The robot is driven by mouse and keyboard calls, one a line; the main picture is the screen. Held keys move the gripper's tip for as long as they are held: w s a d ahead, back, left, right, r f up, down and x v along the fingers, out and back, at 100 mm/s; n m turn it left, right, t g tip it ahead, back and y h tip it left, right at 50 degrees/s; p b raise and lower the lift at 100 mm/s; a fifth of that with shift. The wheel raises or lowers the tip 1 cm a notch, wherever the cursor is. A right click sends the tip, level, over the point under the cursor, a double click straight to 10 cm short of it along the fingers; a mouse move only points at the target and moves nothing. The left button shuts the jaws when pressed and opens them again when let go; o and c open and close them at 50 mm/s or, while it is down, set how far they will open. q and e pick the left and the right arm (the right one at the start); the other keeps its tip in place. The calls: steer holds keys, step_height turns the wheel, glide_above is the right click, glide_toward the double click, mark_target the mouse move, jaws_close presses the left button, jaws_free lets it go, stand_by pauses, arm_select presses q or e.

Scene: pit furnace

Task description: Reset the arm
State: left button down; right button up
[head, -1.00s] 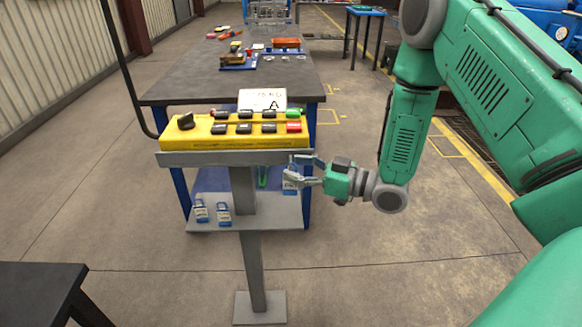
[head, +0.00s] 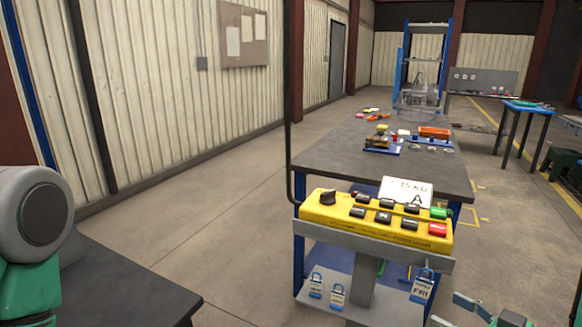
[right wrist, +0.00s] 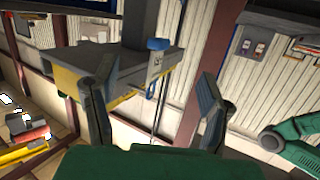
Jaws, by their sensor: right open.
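My right gripper (head: 452,309) shows at the bottom right of the head view, cut off by the frame edge. It is below and to the right of a yellow control box (head: 345,212) on a grey stand. In the right wrist view its two fingers (right wrist: 150,100) are spread apart with nothing held between them. A blue padlock with a white tag (right wrist: 157,58) shows beyond the fingers; I cannot tell how far. My left gripper is out of view; only part of my left arm (head: 35,215) shows at the left edge.
Padlocks hang below the box, one tagged FRI (head: 422,287). A long dark workbench (head: 330,160) with small parts stands behind. A dark table (head: 130,285) is at the lower left. A blue-topped table (head: 528,108) is at the back right. Open floor lies at centre left.

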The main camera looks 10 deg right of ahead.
steer(key=s+a+f+m+g+h, duration=0.25)
steer(key=s+f+g, duration=0.2)
steer(key=f, duration=0.35)
steer(key=s+a+f+m+g+h, duration=0.1)
steer(key=s+a+f+g+h, duration=0.15)
steer(key=s+f, duration=0.35)
steer(key=s+a+f+m+g+h, duration=0.1)
steer(key=s+f+g, duration=0.1)
steer(key=s, duration=0.4)
steer(key=s+a+f+g+h, duration=0.1)
steer(key=s+f+g+h, duration=0.1)
steer(key=s, duration=0.5)
steer(key=shift+f+m+g, duration=0.35)
steer(key=shift+f+g, duration=0.25)
steer(key=shift+g, duration=0.4)
steer(key=shift+d+f, duration=0.1)
steer(key=shift+d, duration=0.3)
